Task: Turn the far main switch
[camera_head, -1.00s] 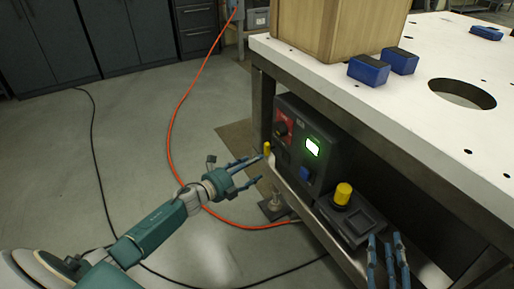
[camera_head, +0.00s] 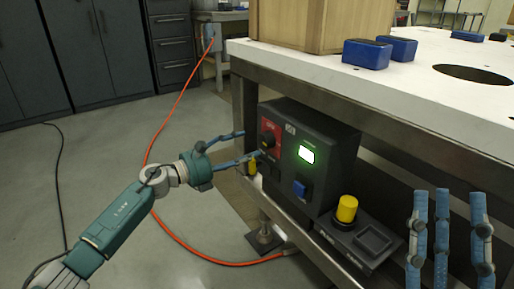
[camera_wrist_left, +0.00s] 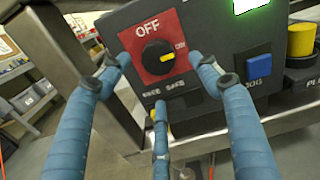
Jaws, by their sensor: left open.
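The main switch (camera_wrist_left: 158,57) is a black round knob with a yellow mark on a red plate labelled OFF and ON, in the left wrist view. In the head view the switch (camera_head: 267,141) sits on the far left part of the dark control box (camera_head: 318,147). My left gripper (camera_head: 252,146) is open in front of the red plate. In the left wrist view its fingers (camera_wrist_left: 160,75) spread to the left, right and below the knob, with no visible grip on it. My right gripper (camera_head: 447,215) shows three upright, spread fingers at the lower right, away from the switch.
The box also has a lit green screen (camera_head: 306,155) and a blue button (camera_head: 300,189). A yellow knob (camera_head: 347,208) stands on a lower box to the right. The white table top (camera_head: 400,95) overhangs the panel. An orange cable (camera_head: 160,232) lies on the floor.

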